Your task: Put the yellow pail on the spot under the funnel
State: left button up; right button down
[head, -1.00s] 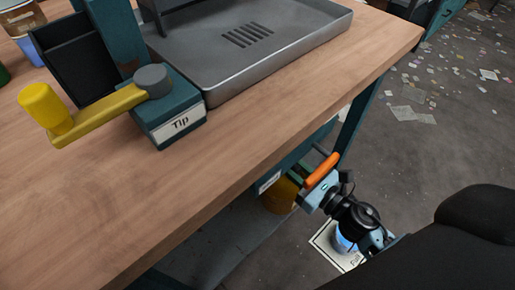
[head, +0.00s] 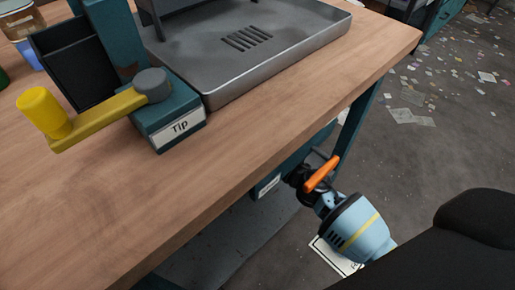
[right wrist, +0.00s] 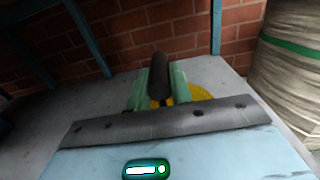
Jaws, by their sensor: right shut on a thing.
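The yellow pail (right wrist: 200,92) shows only in part in the right wrist view, behind my fingers. My right gripper (right wrist: 160,88) is shut on the pail's dark handle grip (right wrist: 159,70), between its two green fingers. In the head view my right arm reaches down beside the bench, and the pail and fingers are hidden there. A white-edged spot with a partly hidden label (head: 322,246) lies on the floor, partly covered by my arm. I cannot make out the funnel. My left gripper is in neither view.
The wooden bench (head: 130,195) has a yellow lever on a box marked Tip (head: 180,127) and a metal tray (head: 215,80). An orange bar (head: 322,174) is close to my right arm. A wrapped roll (right wrist: 285,75) stands right in the wrist view. Paper scraps litter the floor.

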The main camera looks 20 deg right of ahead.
notch_tip(320, 180, down, 3)
jog(key=shift+f+b, duration=0.1)
jog(key=shift+b, duration=0.9)
jog(key=shift+f, duration=0.2)
jog(key=c, duration=1.3)
grip_release()
jog(key=shift+o, duration=0.2)
jog(key=v, duration=1.2)
